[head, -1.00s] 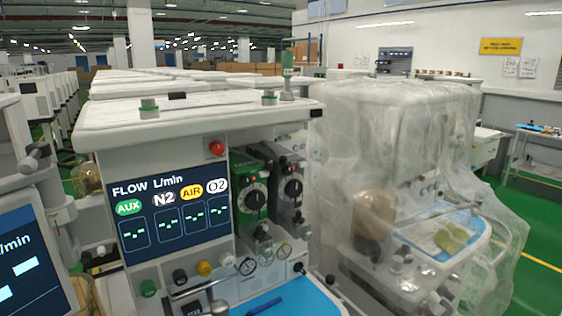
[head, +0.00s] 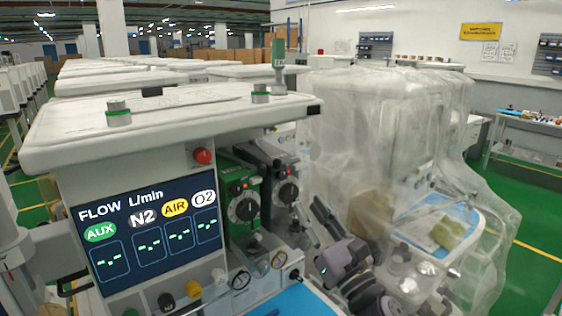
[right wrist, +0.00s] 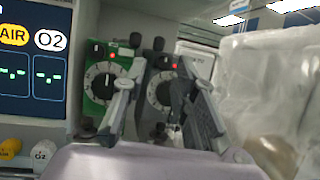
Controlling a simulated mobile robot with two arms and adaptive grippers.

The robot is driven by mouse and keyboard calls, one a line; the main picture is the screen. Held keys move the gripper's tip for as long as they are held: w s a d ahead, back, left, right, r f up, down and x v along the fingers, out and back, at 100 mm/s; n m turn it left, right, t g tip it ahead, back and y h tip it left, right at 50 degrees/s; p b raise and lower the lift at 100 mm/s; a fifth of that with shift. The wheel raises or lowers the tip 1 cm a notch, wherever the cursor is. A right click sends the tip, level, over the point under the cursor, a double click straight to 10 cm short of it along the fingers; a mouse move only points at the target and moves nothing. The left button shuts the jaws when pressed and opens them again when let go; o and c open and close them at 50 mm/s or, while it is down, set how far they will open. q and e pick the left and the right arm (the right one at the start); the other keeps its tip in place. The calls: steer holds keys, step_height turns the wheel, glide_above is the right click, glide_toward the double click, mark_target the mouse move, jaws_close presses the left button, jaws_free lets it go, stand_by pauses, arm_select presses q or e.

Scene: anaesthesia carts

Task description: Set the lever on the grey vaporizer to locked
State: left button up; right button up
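The grey vaporizer (head: 286,192) stands on the cart, right of the green vaporizer (head: 241,206). It has a round dial with a white scale and a small red light above. In the right wrist view the grey vaporizer (right wrist: 160,90) shows between my fingers, with the green one (right wrist: 106,84) to the left. Small dark knobs rise at the tops of both; I cannot tell the lever or its setting. My right gripper (head: 311,214) is in front and to the right of the grey vaporizer. Its fingers are apart and empty in the wrist view (right wrist: 151,88). My left gripper is not in view.
A flow screen (head: 150,236) is left of the vaporizers. The cart's white top (head: 180,112) overhangs them. A cart under clear plastic (head: 385,130) stands close on the right, near my right arm. Gauges and coloured knobs sit below the vaporizers.

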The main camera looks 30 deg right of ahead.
mark_target(279, 164)
steer(key=p+x, duration=0.4)
steer(key=x, duration=0.9)
steer(key=shift+w+f+p, duration=0.1)
steer(key=shift+w+p, duration=0.2)
steer(key=shift+w, duration=0.2)
jaws_close()
